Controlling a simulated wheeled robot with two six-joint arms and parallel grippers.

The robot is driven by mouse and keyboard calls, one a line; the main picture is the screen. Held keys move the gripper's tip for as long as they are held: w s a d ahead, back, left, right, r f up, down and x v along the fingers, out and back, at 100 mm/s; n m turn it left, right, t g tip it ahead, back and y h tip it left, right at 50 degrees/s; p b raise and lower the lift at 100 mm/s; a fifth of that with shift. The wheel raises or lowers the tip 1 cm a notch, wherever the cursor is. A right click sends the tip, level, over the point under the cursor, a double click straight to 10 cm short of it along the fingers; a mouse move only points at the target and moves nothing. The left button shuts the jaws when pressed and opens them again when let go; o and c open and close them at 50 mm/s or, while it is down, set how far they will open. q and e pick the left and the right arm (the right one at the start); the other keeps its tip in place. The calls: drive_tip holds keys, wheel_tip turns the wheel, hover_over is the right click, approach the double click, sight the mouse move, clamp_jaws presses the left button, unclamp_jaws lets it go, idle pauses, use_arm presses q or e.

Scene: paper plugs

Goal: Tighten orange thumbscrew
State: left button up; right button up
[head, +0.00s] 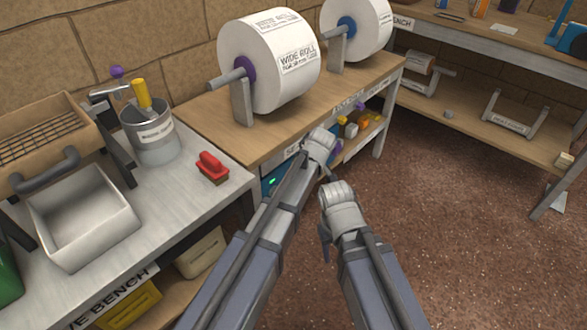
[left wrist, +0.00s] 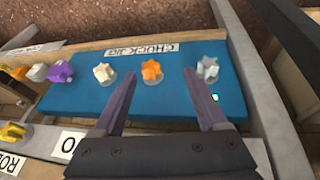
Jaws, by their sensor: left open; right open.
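The orange thumbscrew (left wrist: 152,72) stands on the blue chuck jig (left wrist: 65,98) in the left wrist view, in the middle of a row of three. A cream thumbscrew (left wrist: 104,73) is to its left and a grey one (left wrist: 207,68) to its right. My left gripper (left wrist: 160,74) is open, its fingers appearing on either side of the orange thumbscrew, apart from it. In the head view my left gripper (head: 322,146) is at the bench's front edge and hides the thumbscrews; part of the jig (head: 275,180) shows. My right gripper (head: 338,193) is over the floor, empty.
A green light (left wrist: 215,97) glows by the jig's right end. Purple (left wrist: 60,72) and yellow (left wrist: 13,132) pieces lie left of it. Wide rolls (head: 267,65) stand on the bench above. A red brush (head: 212,167) lies on the left bench.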

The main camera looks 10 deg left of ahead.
use_arm(q)
drive_tip(key=shift+n, duration=0.5)
drive_tip(key=w+f+b, duration=0.2)
drive_tip(key=w+a+f+b, duration=0.1)
drive_tip(key=f+b, duration=0.1)
drive_tip(key=w+a+f+b, duration=0.1)
drive_tip(key=w+f+b, duration=0.1)
drive_tip(key=f+b, duration=0.1)
drive_tip(key=shift+w, duration=0.35)
use_arm(e)
wheel_tip(320, 180, down, 7)
drive_tip(key=shift+w+a, duration=0.25)
drive_tip(key=shift+w, duration=0.2)
use_arm(q)
clamp_jaws()
